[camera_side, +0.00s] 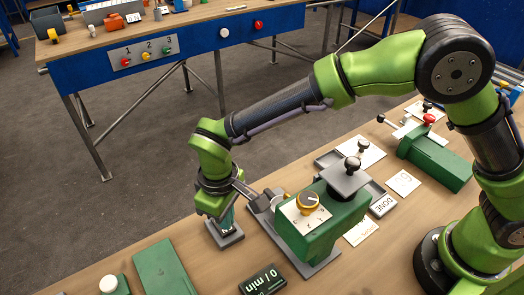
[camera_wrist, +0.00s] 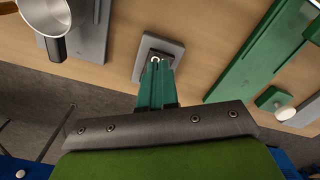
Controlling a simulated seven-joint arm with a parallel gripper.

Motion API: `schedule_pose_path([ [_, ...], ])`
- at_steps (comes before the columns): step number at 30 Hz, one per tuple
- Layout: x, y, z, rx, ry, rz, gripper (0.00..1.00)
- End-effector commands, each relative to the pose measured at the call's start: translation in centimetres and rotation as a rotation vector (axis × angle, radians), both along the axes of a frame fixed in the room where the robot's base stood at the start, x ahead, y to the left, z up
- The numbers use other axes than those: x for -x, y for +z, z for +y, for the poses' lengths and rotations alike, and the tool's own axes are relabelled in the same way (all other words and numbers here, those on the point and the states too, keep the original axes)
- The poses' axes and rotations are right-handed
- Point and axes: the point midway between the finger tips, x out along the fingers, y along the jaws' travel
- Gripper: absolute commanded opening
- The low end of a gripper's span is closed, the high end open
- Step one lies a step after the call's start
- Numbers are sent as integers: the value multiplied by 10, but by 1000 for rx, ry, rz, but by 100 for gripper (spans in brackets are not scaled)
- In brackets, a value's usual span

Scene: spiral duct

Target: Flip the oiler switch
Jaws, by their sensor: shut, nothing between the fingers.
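A small grey plate (camera_side: 228,239) lies on the wooden bench below my gripper, left of the green machine. In the wrist view, this plate (camera_wrist: 175,47) carries a small round metal piece (camera_wrist: 155,60) that looks like the switch's lever; which way it leans cannot be told. My gripper (camera_side: 226,225) points down with its fingertips just over the plate. In the wrist view, the teal fingers (camera_wrist: 155,75) are together and empty, their tips at the metal piece. Whether they touch it cannot be told. The fingers hide part of the plate.
The green machine (camera_side: 322,240) with a yellow dial (camera_side: 308,201) stands close on the right. A green plate (camera_side: 163,266) lies left, beside a white-topped button (camera_side: 108,284). A black display (camera_side: 263,281) lies in front. Bare bench lies between the plates.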

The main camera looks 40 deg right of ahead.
Motion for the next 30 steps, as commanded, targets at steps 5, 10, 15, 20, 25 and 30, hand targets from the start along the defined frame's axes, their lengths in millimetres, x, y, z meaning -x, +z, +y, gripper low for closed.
schedule_pose_path([
  [5, 0, 0, 0, 0, 0, 0, 0],
  [10, 0, 0, 0, 0, 0, 0, 0],
  [15, 0, -1, 0, 0, 0, 0, 0],
  [20, 0, -4, 0, 0, 0, 0, 0],
  [25, 0, -6, 0, 1, 0, 1, 0],
  [30, 0, -9, 0, 1, 0, 1, 0],
])
